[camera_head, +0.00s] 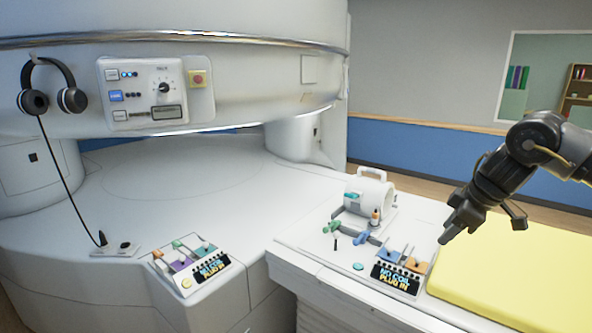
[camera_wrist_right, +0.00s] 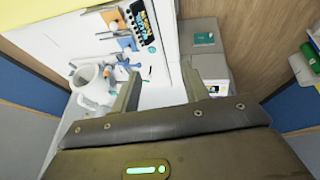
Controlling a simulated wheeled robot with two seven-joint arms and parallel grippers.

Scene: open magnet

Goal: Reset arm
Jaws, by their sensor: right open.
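My right arm comes in from the right in the head view. Its dark gripper (camera_head: 481,229) hangs above the table, near the edge of the yellow pad and to the right of the coil panel. In the right wrist view the two fingers of this gripper (camera_wrist_right: 163,88) stand wide apart with nothing between them. My left gripper is in neither view.
A white coil with a handle (camera_head: 372,193) stands on the patient table beside green and blue plugs. A panel reading "NO COIL PLUG IN" (camera_head: 397,279) lies near the yellow pad (camera_head: 510,275). A similar panel (camera_head: 210,268) sits left. Headphones (camera_head: 50,85) hang on the scanner.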

